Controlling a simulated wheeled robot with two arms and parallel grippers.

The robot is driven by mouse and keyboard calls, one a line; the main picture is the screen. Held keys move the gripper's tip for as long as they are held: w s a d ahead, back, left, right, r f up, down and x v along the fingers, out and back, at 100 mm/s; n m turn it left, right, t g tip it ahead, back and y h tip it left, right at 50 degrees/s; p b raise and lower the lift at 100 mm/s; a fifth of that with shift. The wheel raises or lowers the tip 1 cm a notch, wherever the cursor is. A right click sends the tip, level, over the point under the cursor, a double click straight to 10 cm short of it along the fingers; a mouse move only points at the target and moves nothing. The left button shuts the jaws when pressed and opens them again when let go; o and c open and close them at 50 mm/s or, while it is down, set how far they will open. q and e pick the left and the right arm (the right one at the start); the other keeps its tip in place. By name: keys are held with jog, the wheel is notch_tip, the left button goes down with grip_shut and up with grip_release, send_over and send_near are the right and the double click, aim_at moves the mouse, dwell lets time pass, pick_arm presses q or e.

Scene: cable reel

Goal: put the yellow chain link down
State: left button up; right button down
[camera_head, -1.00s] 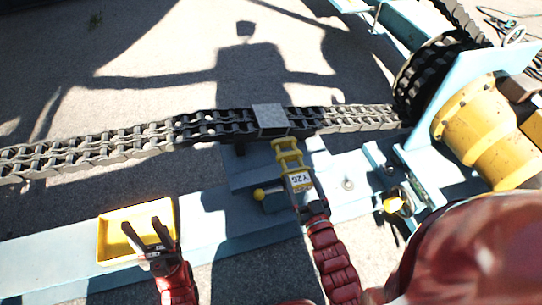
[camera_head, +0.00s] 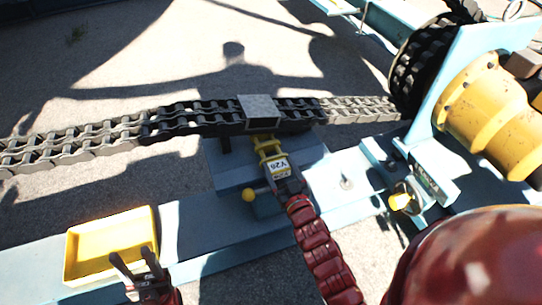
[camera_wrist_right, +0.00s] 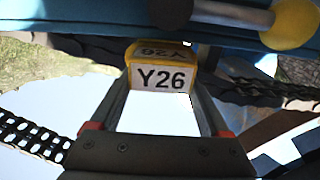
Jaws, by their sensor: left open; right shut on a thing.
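The yellow chain link (camera_head: 268,148), with a white label reading Y26, is just in front of the grey block (camera_head: 259,111) on the chain. My right gripper (camera_head: 284,180) is shut on it from the near side. In the right wrist view the link (camera_wrist_right: 160,78) sits between the two fingers, its label facing the camera. I cannot tell whether the link touches the chain or the blue bench under it. My left gripper (camera_head: 135,268) is open and empty at the near right edge of the yellow tray (camera_head: 108,212).
A heavy double chain (camera_head: 70,147) runs across to a dark sprocket (camera_head: 417,70) beside a yellow drum (camera_head: 492,115). A yellow ball knob (camera_head: 248,195) is close to the left of my right gripper. The tray looks empty, and the blue beam (camera_head: 205,235) to its right is clear.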

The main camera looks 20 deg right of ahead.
aim_at(275, 158)
jog(key=w, duration=0.3)
jog(key=shift+w+a+r+b, duration=0.1)
jog(key=shift+w+b, duration=0.05)
jog(key=shift+b, duration=0.15)
jog(key=w+b, duration=0.1)
jog(key=w, duration=0.2)
jog(key=shift+w+f+b, duration=0.1)
jog(key=shift+f+b, duration=0.3)
jog(key=shift+r, duration=0.1)
jog(key=shift+f, duration=0.3)
grip_release()
